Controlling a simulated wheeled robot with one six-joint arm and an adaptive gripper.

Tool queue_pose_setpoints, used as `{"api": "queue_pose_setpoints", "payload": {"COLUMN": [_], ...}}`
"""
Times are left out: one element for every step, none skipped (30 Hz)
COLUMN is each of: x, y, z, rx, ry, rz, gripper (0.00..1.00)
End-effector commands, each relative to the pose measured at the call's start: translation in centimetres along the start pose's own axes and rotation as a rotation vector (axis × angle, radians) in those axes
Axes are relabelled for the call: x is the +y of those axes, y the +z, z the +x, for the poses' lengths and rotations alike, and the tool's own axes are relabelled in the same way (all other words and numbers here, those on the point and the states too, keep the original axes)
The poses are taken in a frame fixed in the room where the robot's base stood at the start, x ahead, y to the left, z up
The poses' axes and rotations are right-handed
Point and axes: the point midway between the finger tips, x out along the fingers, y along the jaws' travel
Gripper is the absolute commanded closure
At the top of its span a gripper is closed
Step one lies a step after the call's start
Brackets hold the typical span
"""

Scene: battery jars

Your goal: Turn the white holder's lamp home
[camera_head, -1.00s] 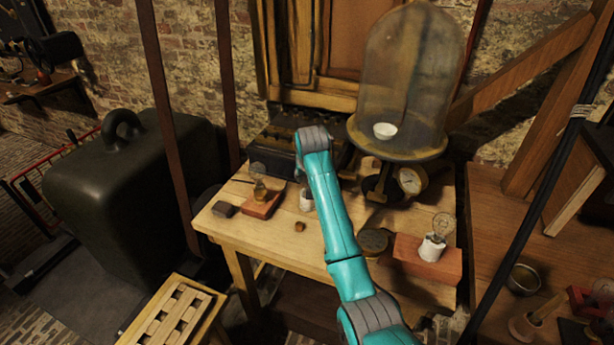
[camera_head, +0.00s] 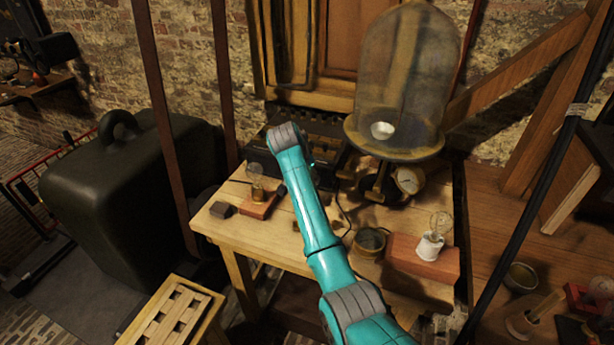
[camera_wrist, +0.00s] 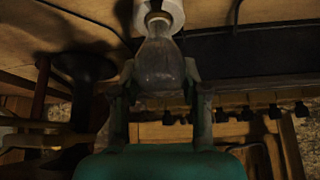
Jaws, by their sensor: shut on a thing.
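In the wrist view, a clear glass lamp (camera_wrist: 158,58) sits with its neck in a white holder (camera_wrist: 172,8) at the top edge. My gripper (camera_wrist: 160,80) has one finger on each side of the bulb and is shut on it. The lamp looks in line with the holder; how deep it is seated I cannot tell. In the head view, my teal arm covers the gripper, this lamp and its holder.
On the wooden table (camera_head: 290,240), a lamp on a reddish block (camera_head: 258,206) stands left of my arm. Another white holder with a bulb (camera_head: 430,247) sits on a red block at right. A glass dome (camera_head: 405,75), a gauge (camera_head: 408,181) and a round tin (camera_head: 369,242) are near.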

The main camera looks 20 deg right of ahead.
Motion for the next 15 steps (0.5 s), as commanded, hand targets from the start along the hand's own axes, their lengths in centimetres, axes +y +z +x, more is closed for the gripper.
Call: {"api": "queue_pose_setpoints", "payload": {"x": [0.05, 0.05, 0.05, 0.05, 0.05, 0.05, 0.04, 0.03, 0.01, 0.0, -0.01, 0.01, 0.07, 0.1, 0.16], "y": [0.14, 0.14, 0.14, 0.14, 0.14, 0.14, 0.15, 0.15, 0.16, 0.14, 0.12, 0.17, 0.18, 0.19, 0.13], "z": [0.14, 0.14, 0.14, 0.14, 0.14, 0.14, 0.14, 0.13, 0.12, 0.09, 0.03, 0.03, 0.03, 0.03, -0.01], "rx": [-0.003, -0.003, -0.003, -0.003, -0.003, -0.003, -0.003, -0.003, -0.003, -0.003, -0.001, -0.002, -0.002, -0.001, -0.001], "ry": [0.003, 0.003, 0.003, 0.002, 0.002, 0.002, 0.004, 0.008, 0.017, 0.028, 0.042, 0.064, 0.082, 0.099, 0.122], "rz": [0.001, 0.001, 0.0, 0.0, 0.0, 0.0, 0.002, 0.008, 0.024, 0.042, 0.067, 0.103, 0.133, 0.163, 0.204], "gripper": [0.97, 0.97, 0.97, 0.97, 0.97, 0.97, 0.97, 0.97, 0.97, 0.97, 0.97, 0.97, 0.97, 0.97, 0.97]}}
